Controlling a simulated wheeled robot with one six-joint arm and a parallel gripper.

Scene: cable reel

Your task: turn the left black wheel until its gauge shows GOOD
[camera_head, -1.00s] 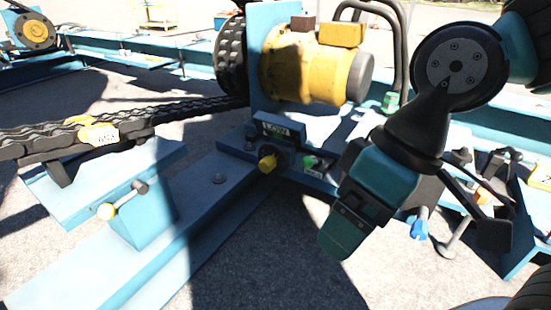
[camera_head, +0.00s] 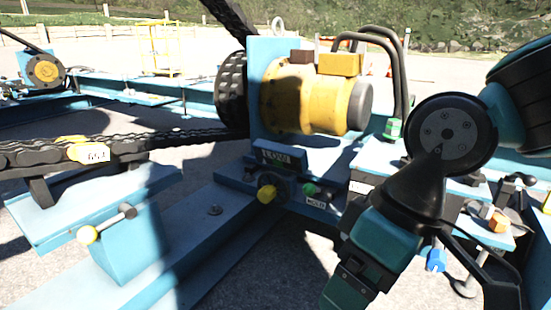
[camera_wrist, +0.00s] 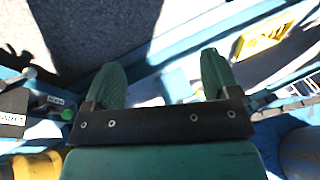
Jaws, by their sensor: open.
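A small dark gauge (camera_head: 283,159) reads LOW on the blue frame below the yellow motor. Just under it is a dark wheel (camera_head: 282,184), partly hidden by its yellow knob (camera_head: 266,194). I cannot make out the wheel's full outline. My gripper (camera_head: 345,293) points down, right of the wheel and nearer to me, apart from it. In the wrist view my gripper (camera_wrist: 163,85) is open, with two green fingers spread and nothing between them.
A green-knobbed lever (camera_head: 310,189) with a white label sits right of the wheel. The yellow motor (camera_head: 305,95) stands above. Orange and blue knobs (camera_head: 436,260) are at right, behind my arm.

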